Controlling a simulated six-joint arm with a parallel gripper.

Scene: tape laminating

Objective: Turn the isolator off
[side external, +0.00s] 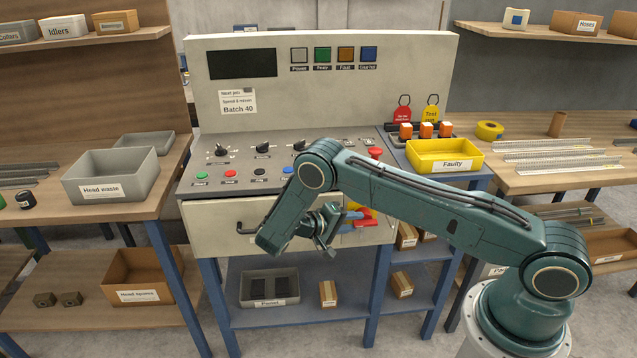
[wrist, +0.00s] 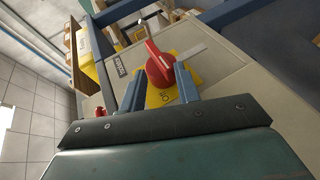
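The isolator is a red rotary handle (wrist: 158,64) on a yellow plate (wrist: 160,97), set on the cream front panel. In the wrist view a label beside it seems to read Isolator. Lettering on the plate is partly hidden and hard to read. In the side external view the red handle (side external: 369,214) shows at the right end of the panel, partly behind my arm. My gripper (wrist: 160,72) is open, with its blue-grey fingers on either side of the handle. A gap shows on the left; I cannot tell whether the right finger touches.
The sloped console (side external: 250,160) above carries knobs and buttons, with a red mushroom button (side external: 375,152) at its right. A yellow Faulty tray (side external: 430,168) and red and yellow tags stand to the right. A drawer-like handle (side external: 245,228) juts from the panel's left.

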